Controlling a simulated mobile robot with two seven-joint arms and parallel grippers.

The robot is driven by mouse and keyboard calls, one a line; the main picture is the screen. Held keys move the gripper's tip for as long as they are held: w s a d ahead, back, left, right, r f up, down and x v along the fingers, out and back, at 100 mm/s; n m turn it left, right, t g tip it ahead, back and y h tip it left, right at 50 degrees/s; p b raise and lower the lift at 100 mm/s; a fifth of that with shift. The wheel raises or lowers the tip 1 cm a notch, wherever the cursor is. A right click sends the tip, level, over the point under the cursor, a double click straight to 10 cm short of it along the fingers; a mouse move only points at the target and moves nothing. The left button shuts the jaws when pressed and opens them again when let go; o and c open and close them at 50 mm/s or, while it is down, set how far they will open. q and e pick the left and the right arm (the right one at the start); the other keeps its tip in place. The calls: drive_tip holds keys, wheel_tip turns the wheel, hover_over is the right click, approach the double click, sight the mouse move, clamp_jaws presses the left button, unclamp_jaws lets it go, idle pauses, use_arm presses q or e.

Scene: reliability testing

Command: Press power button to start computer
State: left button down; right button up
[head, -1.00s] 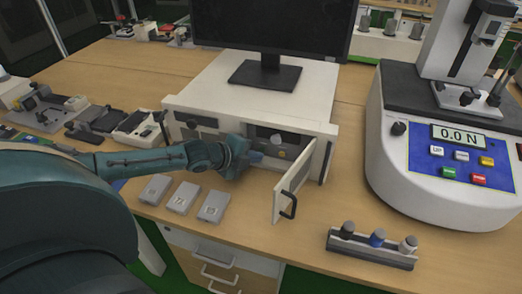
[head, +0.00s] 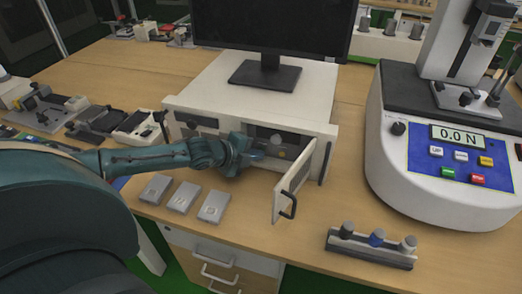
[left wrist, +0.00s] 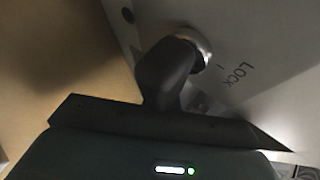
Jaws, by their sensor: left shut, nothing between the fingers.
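The computer (head: 245,95) is a white case with a monitor on top, and its small front door (head: 292,188) stands open. Behind the door is a dark recess with a round silver knob (head: 276,139). My left gripper (head: 257,155) is shut and empty at the front of this recess, left of the open door. In the left wrist view its dark shut fingers (left wrist: 170,75) point at a round silver-rimmed part (left wrist: 195,43) on a pale panel marked LOCK. I cannot tell whether they touch it. I cannot make out the power button; the gripper hides part of the recess.
Several grey blocks (head: 183,197) lie on the table in front of the case. A force tester (head: 450,150) reading 0.0 N stands at right. Bare wood lies between the door and the tester.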

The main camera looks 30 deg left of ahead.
use_arm(q)
drive_tip(key=shift+a+r, duration=0.1)
drive_tip(key=shift+a, duration=0.05)
drive_tip(key=shift+s+p, duration=0.4)
drive_tip(key=shift+p, duration=0.15)
drive_tip(key=shift+s+d+p, duration=0.3)
drive_tip(key=shift+s+p, duration=0.2)
drive_tip(key=shift+s, duration=0.5)
drive_tip(key=shift+s+d+p, duration=0.25)
drive_tip(key=shift+s+p, duration=0.25)
drive_tip(key=shift+s, duration=0.45)
drive_tip(key=shift+s+d+p, duration=0.3)
drive_tip(key=shift+s+p, duration=0.2)
drive_tip(key=shift+s, duration=0.5)
